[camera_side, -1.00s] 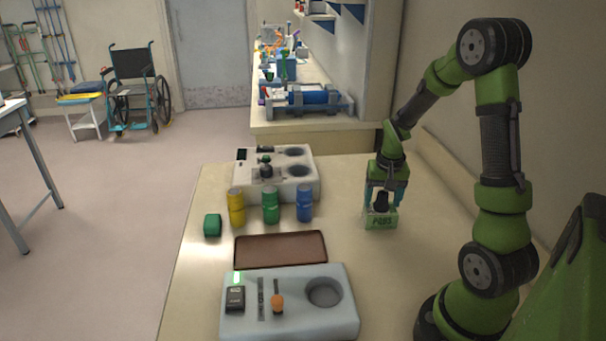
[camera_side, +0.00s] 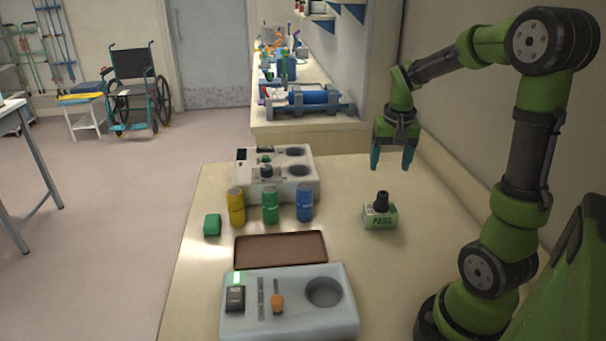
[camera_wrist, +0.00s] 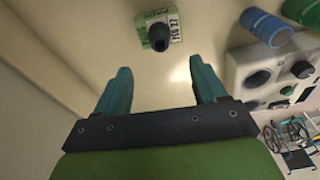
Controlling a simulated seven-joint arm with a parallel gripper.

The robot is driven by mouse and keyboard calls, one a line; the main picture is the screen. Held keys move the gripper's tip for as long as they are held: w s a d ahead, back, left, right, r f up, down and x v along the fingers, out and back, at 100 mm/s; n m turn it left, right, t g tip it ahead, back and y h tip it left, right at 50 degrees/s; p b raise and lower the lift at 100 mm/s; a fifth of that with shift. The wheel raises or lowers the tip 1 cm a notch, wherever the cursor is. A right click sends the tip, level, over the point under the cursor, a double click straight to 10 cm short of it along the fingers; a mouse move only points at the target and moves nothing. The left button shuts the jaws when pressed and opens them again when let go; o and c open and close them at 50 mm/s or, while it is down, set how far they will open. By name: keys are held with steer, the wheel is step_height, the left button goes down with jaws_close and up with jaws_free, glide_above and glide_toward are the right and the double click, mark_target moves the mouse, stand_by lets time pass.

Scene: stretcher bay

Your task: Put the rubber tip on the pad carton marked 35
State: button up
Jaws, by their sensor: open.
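The rubber tip (camera_side: 382,200) is a black, flared piece standing upright on top of the pad carton (camera_side: 378,221). The carton is a small green and pale box at the right of the table; its printed marking looks like it ends in 35, but is small. In the wrist view the tip (camera_wrist: 158,38) also sits on the carton (camera_wrist: 174,28), beyond my fingers. My gripper (camera_side: 392,158) is open and empty, fingers pointing down, above and slightly behind the carton, clear of it. Its two teal fingers (camera_wrist: 163,75) stand apart in the wrist view.
Yellow (camera_side: 236,208), green (camera_side: 270,206) and blue (camera_side: 304,204) cylinders stand left of the carton, with a green block (camera_side: 212,225) beside them. A white device (camera_side: 305,187) is behind, a brown tray (camera_side: 281,249) and grey unit (camera_side: 290,325) in front. The table around the carton is clear.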

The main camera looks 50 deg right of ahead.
steer(key=s+a+r+n+t+y, duration=0.1)
steer(key=s+a+r+n+t, duration=0.1)
steer(key=a, duration=1)
steer(key=s+a+r+n+t+y, duration=0.2)
steer(key=a+r+n+t, duration=0.2)
steer(key=a, duration=0.8)
steer(key=shift+a+r+n, duration=0.3)
steer(key=shift+r, duration=0.2)
